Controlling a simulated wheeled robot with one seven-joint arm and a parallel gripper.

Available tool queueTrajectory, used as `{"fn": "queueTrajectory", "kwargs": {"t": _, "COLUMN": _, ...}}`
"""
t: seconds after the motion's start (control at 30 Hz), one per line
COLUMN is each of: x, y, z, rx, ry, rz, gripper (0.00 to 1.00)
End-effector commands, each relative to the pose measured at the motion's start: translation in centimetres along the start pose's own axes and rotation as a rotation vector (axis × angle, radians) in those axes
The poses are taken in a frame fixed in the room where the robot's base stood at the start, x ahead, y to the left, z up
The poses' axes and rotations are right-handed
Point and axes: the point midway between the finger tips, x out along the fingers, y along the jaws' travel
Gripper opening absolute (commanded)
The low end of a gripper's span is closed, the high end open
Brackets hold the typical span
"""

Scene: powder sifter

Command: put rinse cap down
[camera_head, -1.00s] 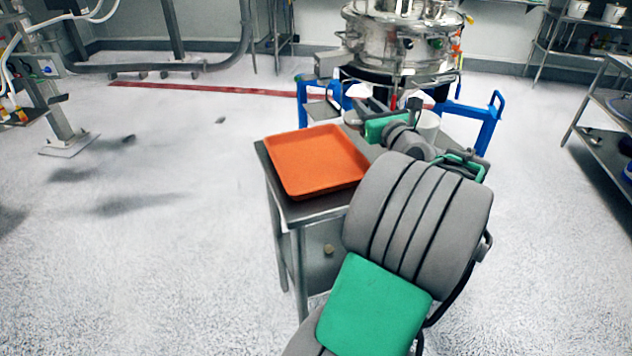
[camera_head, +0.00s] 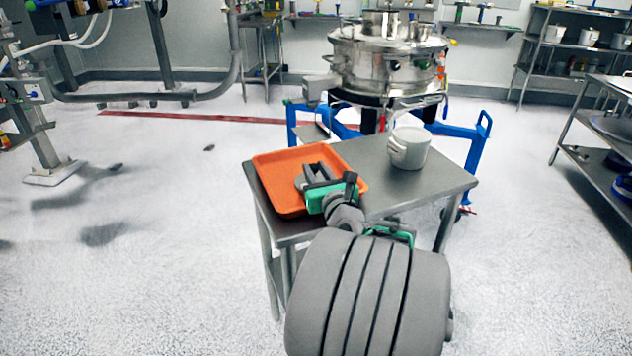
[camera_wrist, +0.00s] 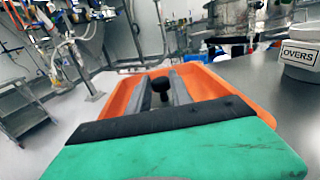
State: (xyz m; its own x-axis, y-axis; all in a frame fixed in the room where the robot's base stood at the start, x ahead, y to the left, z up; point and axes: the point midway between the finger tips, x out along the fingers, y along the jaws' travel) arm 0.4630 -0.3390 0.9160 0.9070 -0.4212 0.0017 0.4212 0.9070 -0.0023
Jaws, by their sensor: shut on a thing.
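My gripper (camera_wrist: 162,82) is shut on a small dark knob-like thing, likely the rinse cap (camera_wrist: 161,86), seen between the two grey fingers in the wrist view. The orange tray (camera_wrist: 215,72) lies below and around the fingers there. In the head view my gripper (camera_head: 312,172) is over the orange tray (camera_head: 277,165), near its right part. The cap cannot be made out in the head view. Whether the cap touches the tray floor cannot be told.
The tray stands on the left end of a steel table (camera_head: 400,195). A white bucket (camera_head: 408,148) stands on the table to the right; its label reads OVERS in the wrist view (camera_wrist: 300,52). The steel sifter (camera_head: 385,60) with its blue frame (camera_head: 468,140) is behind.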

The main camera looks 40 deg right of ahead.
Motion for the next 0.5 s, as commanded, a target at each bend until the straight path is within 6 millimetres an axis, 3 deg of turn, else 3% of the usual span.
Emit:
{"fn": "queueTrajectory", "kwargs": {"t": 0.03, "x": -0.01, "y": -0.09, "z": -1.77, "rx": 0.003, "ry": 0.002, "rz": -0.001, "gripper": 0.00}}
{"fn": "queueTrajectory", "kwargs": {"t": 0.07, "x": -0.01, "y": -0.09, "z": -2.17, "rx": 0.003, "ry": 0.002, "rz": -0.001, "gripper": 0.00}}
{"fn": "queueTrajectory", "kwargs": {"t": 0.43, "x": 0.01, "y": -0.11, "z": -2.44, "rx": 0.002, "ry": 0.001, "rz": -0.001, "gripper": 0.00}}
{"fn": "queueTrajectory", "kwargs": {"t": 0.47, "x": 0.01, "y": -0.11, "z": -2.43, "rx": 0.002, "ry": 0.001, "rz": -0.001, "gripper": 0.27}}
{"fn": "queueTrajectory", "kwargs": {"t": 0.5, "x": 0.01, "y": -0.11, "z": -2.39, "rx": 0.002, "ry": 0.001, "rz": -0.001, "gripper": 0.30}}
